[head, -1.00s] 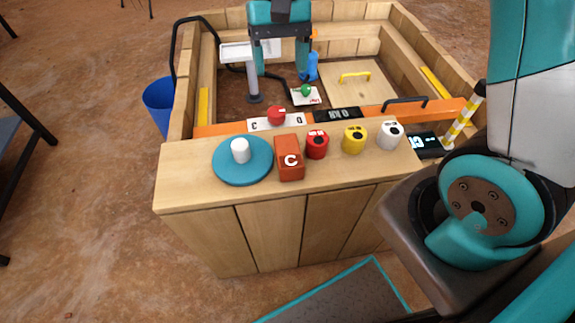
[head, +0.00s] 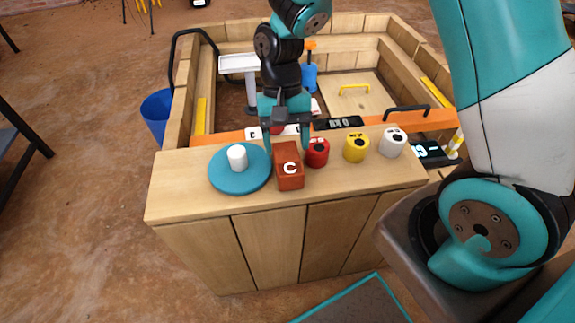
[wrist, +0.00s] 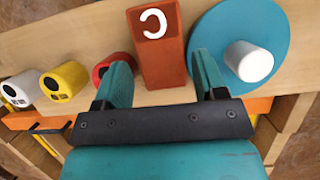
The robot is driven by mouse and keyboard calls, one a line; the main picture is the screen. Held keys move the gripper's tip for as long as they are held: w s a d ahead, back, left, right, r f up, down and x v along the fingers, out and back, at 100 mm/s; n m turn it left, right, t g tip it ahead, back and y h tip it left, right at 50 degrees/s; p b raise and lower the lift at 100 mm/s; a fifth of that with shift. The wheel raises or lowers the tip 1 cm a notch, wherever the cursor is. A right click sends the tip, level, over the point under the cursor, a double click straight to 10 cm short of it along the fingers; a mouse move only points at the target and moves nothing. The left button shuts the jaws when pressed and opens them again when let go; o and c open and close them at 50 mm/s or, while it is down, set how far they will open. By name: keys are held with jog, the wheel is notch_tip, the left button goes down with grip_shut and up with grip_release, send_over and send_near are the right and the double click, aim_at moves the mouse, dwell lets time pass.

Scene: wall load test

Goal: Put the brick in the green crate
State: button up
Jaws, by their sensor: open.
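A red-brown brick (head: 289,169) with a white letter C stands on the near wooden wall top, between a blue disc and a red cylinder. It also shows in the wrist view (wrist: 158,50). My gripper (head: 287,146) is open at the far side of the brick. In the wrist view my gripper (wrist: 161,62) has one finger on each side of the brick's near end, with nothing gripped; whether a finger touches it I cannot tell. I see no green crate in either view.
The blue disc (head: 225,181) with a white peg (head: 237,154) sits left of the brick. Red (head: 317,153), yellow (head: 356,147) and white (head: 392,143) cylinders stand to the right, the red one close. An orange rail (head: 228,138) lies behind. A blue bin (head: 157,112) stands outside left.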

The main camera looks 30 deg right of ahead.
aim_at(287, 157)
jog(key=x, duration=0.4)
jog(key=shift+s+b, duration=0.1)
jog(key=shift+b, duration=0.2)
jog(key=shift+f, duration=0.2)
dwell(0.4)
jog(key=c, duration=1)
jog(key=shift+r, duration=0.15)
notch_tip(287, 157, up, 20)
jog(key=p, duration=0.5)
jog(key=w+d+f+n+h+p, duration=0.1)
jog(key=w+d+f+n+p, duration=0.2)
jog(key=d+f+p, duration=0.7)
notch_tip(287, 157, down, 4)
jog(key=w+p, duration=0.1)
jog(key=w, duration=0.1)
jog(key=shift+w+r+n, duration=0.2)
jog(key=shift+w+n, duration=0.1)
jog(key=shift+w, duration=0.1)
